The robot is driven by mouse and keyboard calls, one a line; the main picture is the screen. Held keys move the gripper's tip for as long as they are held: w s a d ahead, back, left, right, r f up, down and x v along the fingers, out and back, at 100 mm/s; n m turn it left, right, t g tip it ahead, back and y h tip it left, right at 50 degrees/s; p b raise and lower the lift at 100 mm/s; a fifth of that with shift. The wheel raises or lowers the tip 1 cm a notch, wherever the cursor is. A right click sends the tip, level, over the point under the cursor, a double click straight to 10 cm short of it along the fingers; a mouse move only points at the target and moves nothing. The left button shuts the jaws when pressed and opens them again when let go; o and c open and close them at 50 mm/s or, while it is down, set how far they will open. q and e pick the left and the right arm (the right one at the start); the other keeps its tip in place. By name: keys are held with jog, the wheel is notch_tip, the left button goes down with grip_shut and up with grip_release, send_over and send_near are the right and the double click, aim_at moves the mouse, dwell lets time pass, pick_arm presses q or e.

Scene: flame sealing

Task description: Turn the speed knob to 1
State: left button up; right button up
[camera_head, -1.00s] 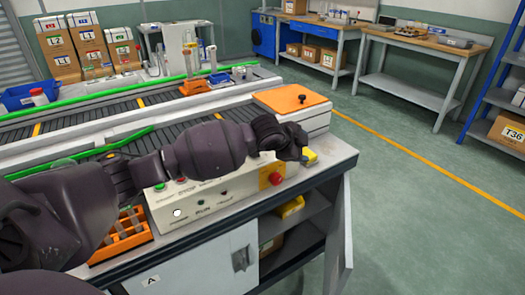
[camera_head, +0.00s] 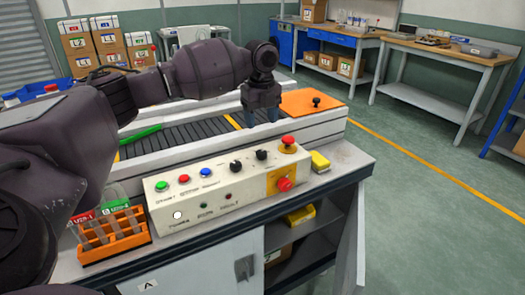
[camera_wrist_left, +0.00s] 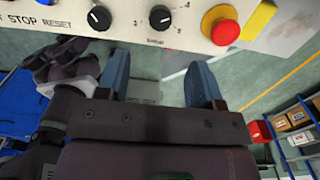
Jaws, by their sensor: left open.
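The control box (camera_head: 219,195) stands on the bench with a cream front panel. It carries two black knobs, a left one (camera_head: 236,166) and a right one (camera_head: 261,155). Both also show in the left wrist view, the left knob (camera_wrist_left: 99,18) and the right knob (camera_wrist_left: 160,17). Their labels are too small to read surely, so I cannot tell which sets the speed or where it points. My left gripper (camera_head: 263,120) is open and empty, fingers down, above and behind the knobs. Its fingers (camera_wrist_left: 160,84) are apart from both knobs in the wrist view.
A red mushroom button (camera_head: 288,140) on a yellow base and a red rotary switch (camera_head: 284,184) are right of the knobs. Green, red and blue buttons (camera_head: 184,179) are left. An orange rack (camera_head: 112,235) stands left of the box. The conveyor (camera_head: 190,136) runs behind.

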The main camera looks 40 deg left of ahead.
aim_at(261, 152)
pick_arm(q)
notch_tip(261, 152, down, 10)
jog(key=shift+r+b, duration=0.25)
jog(key=shift+b, duration=0.75)
jog(key=shift+f, duration=0.55)
jog(key=c, duration=0.9)
